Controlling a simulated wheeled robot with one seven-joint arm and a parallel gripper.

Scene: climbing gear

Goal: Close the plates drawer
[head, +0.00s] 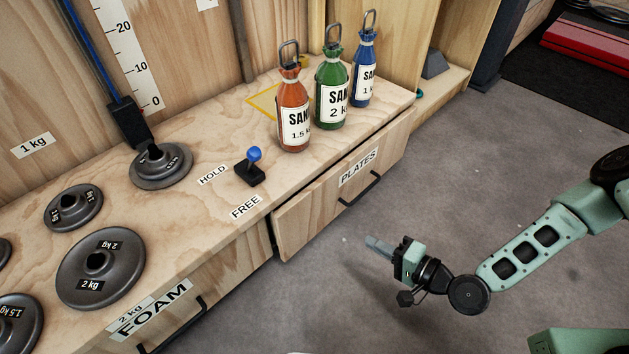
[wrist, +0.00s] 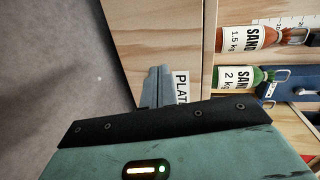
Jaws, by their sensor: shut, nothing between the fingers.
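The plates drawer (head: 325,196) is a plywood front labelled PLATES with a dark bar handle (head: 361,188). It stands slightly out from the bench, its left end jutting forward past the foam drawer. My gripper (head: 377,246) is shut and empty, in front of the drawer and to the right of its left end, apart from it in the head view. In the wrist view the shut fingers (wrist: 156,86) point at the drawer front (wrist: 180,40) and cover part of the PLATES label. The handle is hidden there.
Orange (head: 293,112), green (head: 331,90) and blue (head: 364,72) sand bottles stand on the bench top above the drawer. A blue-knobbed lever (head: 251,166) and several weight plates (head: 100,268) are to the left. The foam drawer (head: 190,300) is beside it. The grey floor in front is clear.

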